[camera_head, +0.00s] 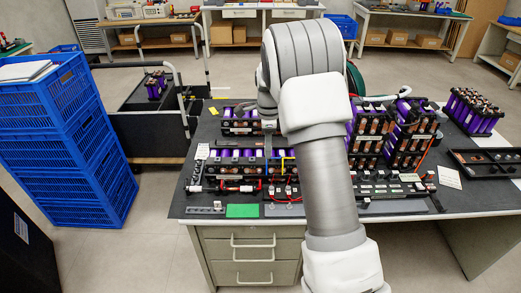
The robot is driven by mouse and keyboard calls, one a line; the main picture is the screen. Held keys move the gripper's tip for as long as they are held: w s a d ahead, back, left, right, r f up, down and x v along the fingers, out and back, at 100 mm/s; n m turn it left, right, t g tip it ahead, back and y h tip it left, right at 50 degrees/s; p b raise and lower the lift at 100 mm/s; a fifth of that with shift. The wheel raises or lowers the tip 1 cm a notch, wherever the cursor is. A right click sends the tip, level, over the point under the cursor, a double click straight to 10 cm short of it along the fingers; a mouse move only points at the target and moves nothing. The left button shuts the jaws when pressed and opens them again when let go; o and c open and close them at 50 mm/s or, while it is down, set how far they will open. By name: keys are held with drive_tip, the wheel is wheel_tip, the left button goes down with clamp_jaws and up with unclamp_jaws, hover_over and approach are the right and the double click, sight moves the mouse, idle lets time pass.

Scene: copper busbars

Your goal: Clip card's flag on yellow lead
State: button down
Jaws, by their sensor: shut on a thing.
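My gripper (268,138) points down over the left half of the workbench, above a row of purple cells. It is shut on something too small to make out. A yellow lead (283,163) stands just right of and below the gripper, on the front pack. A blue upright strip (268,163) shows directly below the gripper; I cannot tell whether it touches. Another white card (448,177) lies at the right. Their writing is unreadable. I cannot pick out the flags for certain. My arm hides the bench's middle.
Tall purple cell packs (411,133) stand right of my arm. A green mat (242,211) lies at the bench's front edge, near red and black leads (287,191). A black tray (487,162) sits at the right. Blue crates (62,140) and a cart (150,130) stand left.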

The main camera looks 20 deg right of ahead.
drive_tip(key=w+d+p, duration=0.1)
drive_tip(key=d, duration=0.2)
drive_tip(key=w+d+p, duration=0.1)
drive_tip(key=w+d, duration=0.1)
drive_tip(key=d, duration=0.1)
drive_tip(key=w+d+p, duration=0.1)
drive_tip(key=d, duration=0.2)
drive_tip(key=shift+w+d, duration=0.15)
drive_tip(key=shift+w, duration=0.1)
drive_tip(key=shift+f, duration=0.1)
drive_tip(key=shift+f+b, duration=1.15)
drive_tip(key=shift+f, duration=1.4)
drive_tip(key=shift+f, duration=0.3)
drive_tip(key=shift+f, duration=0.25)
drive_tip(key=shift+f+b, duration=0.35)
drive_tip(key=shift+f, duration=0.25)
